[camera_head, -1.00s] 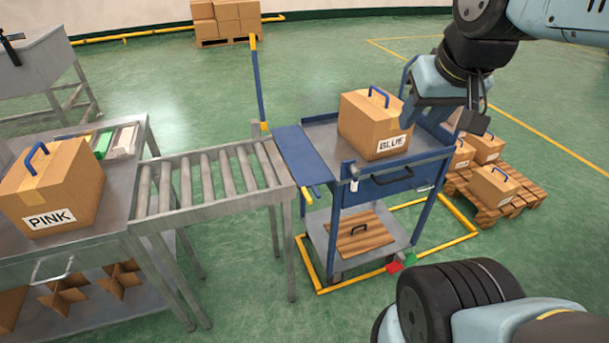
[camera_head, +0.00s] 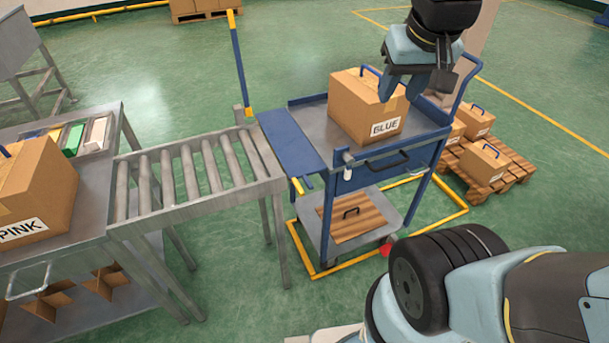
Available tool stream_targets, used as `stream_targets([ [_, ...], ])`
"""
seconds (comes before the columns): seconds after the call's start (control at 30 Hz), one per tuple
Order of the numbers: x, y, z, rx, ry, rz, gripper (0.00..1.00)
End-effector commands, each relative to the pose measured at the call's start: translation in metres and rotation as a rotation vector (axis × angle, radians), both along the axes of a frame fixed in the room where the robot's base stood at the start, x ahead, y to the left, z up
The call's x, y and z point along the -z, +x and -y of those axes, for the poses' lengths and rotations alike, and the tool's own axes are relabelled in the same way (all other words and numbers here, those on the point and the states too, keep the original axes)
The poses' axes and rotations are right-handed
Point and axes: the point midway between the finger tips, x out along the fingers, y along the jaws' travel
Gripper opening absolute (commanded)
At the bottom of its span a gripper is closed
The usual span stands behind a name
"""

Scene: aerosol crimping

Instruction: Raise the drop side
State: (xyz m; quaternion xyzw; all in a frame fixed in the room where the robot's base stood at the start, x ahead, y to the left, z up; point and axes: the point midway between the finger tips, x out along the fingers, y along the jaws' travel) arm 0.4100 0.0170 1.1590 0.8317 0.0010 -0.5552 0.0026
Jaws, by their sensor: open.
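The blue cart (camera_head: 345,178) stands in the middle of the view. Its drop side looks to be the flat blue panel (camera_head: 291,141) on the cart's left, folded out toward the roller conveyor (camera_head: 190,178). A short yellow-tipped lever (camera_head: 298,186) sits just below it. A cardboard box marked BLUE (camera_head: 360,105), with a blue handle, stands on the cart's top tray, to the right of the panel. My gripper (camera_head: 415,88) is open, over the box's right rear side and apart from the panel. It partly hides the box's handle and the tray's back right.
A box marked PINK (camera_head: 38,190) stands on the steel table at the left. A blue pole with yellow ends (camera_head: 240,65) rises behind the conveyor. A wooden board (camera_head: 350,217) lies on the cart's lower shelf. A pallet with boxes (camera_head: 510,172) is at the right.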

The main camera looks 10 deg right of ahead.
Motion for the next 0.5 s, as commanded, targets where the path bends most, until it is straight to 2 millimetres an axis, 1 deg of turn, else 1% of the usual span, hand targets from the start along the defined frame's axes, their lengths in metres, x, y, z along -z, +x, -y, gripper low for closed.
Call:
stream_targets([
  [0.03, 0.008, 0.008, -0.005, -0.010, -0.005, -0.042, 0.40],
  [0.2, 0.034, 0.031, -0.018, -0.018, -0.043, -0.164, 0.40],
  [0.37, 0.061, 0.050, -0.034, -0.024, -0.104, -0.269, 0.40],
  [0.5, 0.086, 0.063, -0.050, -0.029, -0.175, -0.348, 0.40],
])
